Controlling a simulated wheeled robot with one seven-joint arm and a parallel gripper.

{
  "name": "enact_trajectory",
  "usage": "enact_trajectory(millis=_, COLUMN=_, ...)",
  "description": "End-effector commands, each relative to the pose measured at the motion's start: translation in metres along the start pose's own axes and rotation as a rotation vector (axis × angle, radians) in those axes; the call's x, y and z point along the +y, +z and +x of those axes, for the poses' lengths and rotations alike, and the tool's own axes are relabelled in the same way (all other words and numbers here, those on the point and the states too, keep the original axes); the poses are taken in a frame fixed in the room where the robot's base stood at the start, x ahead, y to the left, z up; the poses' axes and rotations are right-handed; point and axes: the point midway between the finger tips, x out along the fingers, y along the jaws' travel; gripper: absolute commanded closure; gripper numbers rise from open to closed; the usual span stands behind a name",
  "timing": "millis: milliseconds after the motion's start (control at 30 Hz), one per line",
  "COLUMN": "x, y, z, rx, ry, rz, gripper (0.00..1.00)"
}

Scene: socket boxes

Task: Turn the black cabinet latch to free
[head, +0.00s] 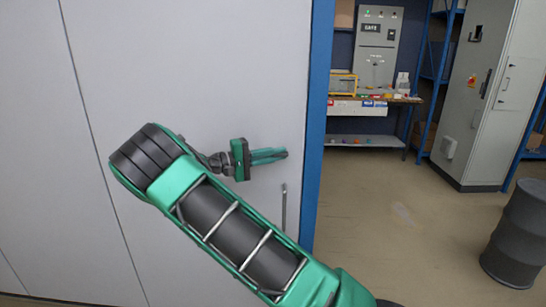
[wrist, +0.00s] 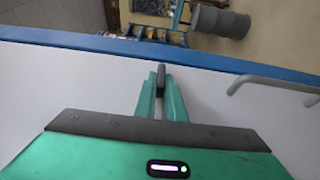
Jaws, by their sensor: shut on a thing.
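The black cabinet latch (wrist: 161,78) is a short dark bar on the pale grey door (wrist: 60,85), seen in the wrist view close to the door's blue edge. My gripper (wrist: 160,88) has its two green fingers on either side of the latch and is shut on it. The latch's far tip shows between the fingertips; its base is hidden. In the head view my gripper (head: 284,155) reaches to the door (head: 190,60) near the blue frame (head: 318,130), and the latch cannot be made out there.
A slim metal pull handle (head: 284,207) is on the door below my gripper; it also shows in the wrist view (wrist: 270,81). Beyond the frame are a workbench (head: 365,105), a grey cabinet (head: 485,90) and a dark barrel (head: 517,235). Open floor lies between them.

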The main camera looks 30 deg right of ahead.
Motion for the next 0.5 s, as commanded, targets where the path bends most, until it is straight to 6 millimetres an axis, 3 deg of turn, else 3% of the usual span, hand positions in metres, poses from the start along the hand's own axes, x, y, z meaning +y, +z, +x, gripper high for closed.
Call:
enact_trajectory(millis=133, x=-0.0041, y=-0.0014, z=-0.0030, rx=0.007, ry=-0.006, rz=-0.007, gripper=1.00)
enact_trajectory(millis=167, x=-0.0041, y=-0.0014, z=-0.0030, rx=0.007, ry=-0.006, rz=-0.008, gripper=0.83)
enact_trajectory(millis=200, x=-0.0040, y=-0.0013, z=-0.0029, rx=0.006, ry=-0.006, rz=-0.007, gripper=0.74)
enact_trajectory(millis=233, x=-0.0037, y=-0.0012, z=-0.0026, rx=0.006, ry=-0.006, rz=-0.007, gripper=0.72)
enact_trajectory(millis=500, x=-0.0016, y=-0.0003, z=-0.0013, rx=0.002, ry=-0.003, rz=-0.003, gripper=0.72)
